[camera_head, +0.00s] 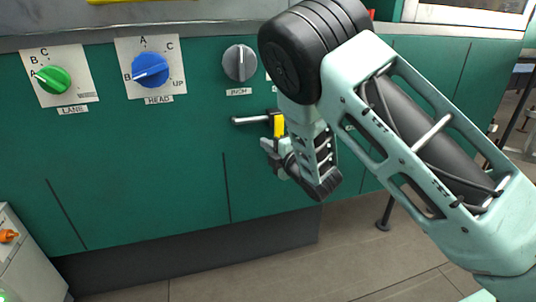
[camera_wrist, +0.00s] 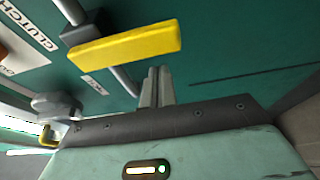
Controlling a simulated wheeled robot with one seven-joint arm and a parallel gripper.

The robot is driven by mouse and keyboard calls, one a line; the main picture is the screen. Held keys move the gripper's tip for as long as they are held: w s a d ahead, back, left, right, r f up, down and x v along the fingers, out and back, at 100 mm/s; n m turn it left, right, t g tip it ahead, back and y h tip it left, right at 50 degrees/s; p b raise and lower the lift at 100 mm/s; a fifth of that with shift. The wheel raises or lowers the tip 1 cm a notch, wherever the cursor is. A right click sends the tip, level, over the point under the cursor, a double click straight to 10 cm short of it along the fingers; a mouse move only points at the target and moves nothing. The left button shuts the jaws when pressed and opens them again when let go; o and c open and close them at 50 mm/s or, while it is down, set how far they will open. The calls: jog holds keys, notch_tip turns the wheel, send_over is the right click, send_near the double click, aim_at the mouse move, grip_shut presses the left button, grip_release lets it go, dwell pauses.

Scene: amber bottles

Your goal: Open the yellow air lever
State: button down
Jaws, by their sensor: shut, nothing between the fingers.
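The yellow air lever (camera_head: 279,126) sits on a thin metal pipe (camera_head: 248,120) on the green machine front, partly hidden by my arm. In the wrist view the yellow lever (camera_wrist: 126,46) is a flat bar lying across the pipe, beside a dark valve block (camera_wrist: 82,30). My gripper (camera_head: 268,148) is just below the lever in the head view. In the wrist view my gripper's fingers (camera_wrist: 158,72) are together and empty. Their tips are near the lever's right end, below it in the picture; I cannot tell whether they touch it.
A green knob (camera_head: 54,79), a blue knob (camera_head: 150,68) and a grey knob (camera_head: 239,62) are on the panel to the left of my arm. A "CLUTCH" label (camera_wrist: 35,25) shows in the wrist view. The green front below the pipe is clear. A grey box (camera_head: 28,262) stands at lower left.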

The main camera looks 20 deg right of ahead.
jog(key=shift+d, duration=0.9)
jog(key=shift+d+n+p, duration=0.3)
jog(key=shift+d+n, duration=0.05)
jog(key=shift+n, duration=0.25)
jog(key=d+r+n+g+h+p, duration=0.1)
jog(key=d+r+n+h+p, duration=0.1)
jog(key=n+p, duration=0.3)
jog(key=d+r+n+g+h+p, duration=0.1)
jog(key=d+n+h+p, duration=0.3)
jog(key=n, duration=0.4)
jog(key=shift+d+r+g+p, duration=0.4)
jog(key=shift+d+r+p, duration=0.4)
jog(key=shift+p, duration=0.3)
